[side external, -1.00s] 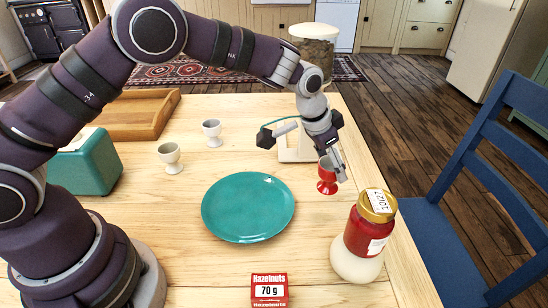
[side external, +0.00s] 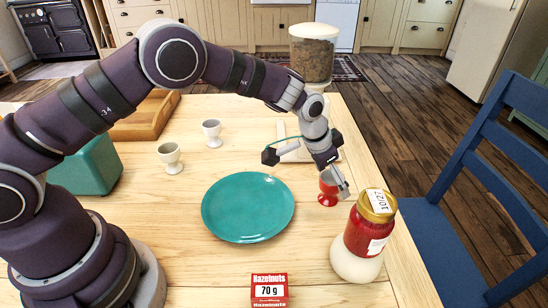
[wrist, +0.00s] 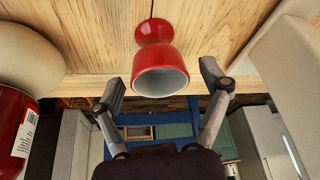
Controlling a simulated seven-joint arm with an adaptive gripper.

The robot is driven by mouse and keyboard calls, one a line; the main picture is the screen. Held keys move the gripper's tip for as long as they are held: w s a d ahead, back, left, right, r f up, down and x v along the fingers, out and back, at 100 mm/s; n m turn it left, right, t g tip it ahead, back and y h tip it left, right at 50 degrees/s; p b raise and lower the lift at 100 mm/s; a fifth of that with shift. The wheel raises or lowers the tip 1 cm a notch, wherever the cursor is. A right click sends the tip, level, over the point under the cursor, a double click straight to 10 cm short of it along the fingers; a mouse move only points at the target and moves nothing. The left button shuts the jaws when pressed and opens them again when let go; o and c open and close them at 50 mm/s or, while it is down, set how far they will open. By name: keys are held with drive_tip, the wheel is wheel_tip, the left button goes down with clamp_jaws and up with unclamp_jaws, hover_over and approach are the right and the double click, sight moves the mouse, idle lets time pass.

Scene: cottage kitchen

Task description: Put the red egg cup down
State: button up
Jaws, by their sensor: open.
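The red egg cup (side external: 327,198) stands upright on the wooden table near its right edge, behind the jar. Its grey-white inside and red foot also show in the wrist view (wrist: 153,57). My gripper (side external: 340,186) is low at the cup, partly covering it in the side view. In the wrist view its two fingers (wrist: 161,75) are spread on either side of the cup, with a gap showing beside each.
A jar with a gold lid (side external: 377,206) stands close in front of the cup. A teal plate (side external: 248,207) lies to the left. A feeder-like container (side external: 313,62) stands behind.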

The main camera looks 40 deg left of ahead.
drive_tip(key=shift+r, duration=0.1)
drive_tip(key=v, duration=1.2)
drive_tip(key=s+a+r+n+t+y, duration=0.1)
drive_tip(key=s+a+r+n, duration=0.1)
drive_tip(key=s+a+r, duration=0.6)
drive_tip(key=s+a+f+n, duration=0.1)
drive_tip(key=s+f+n, duration=0.1)
drive_tip(key=s, duration=0.9)
drive_tip(key=shift+a+n+y, duration=0.25)
drive_tip(key=shift+n+y, duration=0.05)
drive_tip(key=shift+y, duration=0.1)
drive_tip(key=shift+w, duration=0.1)
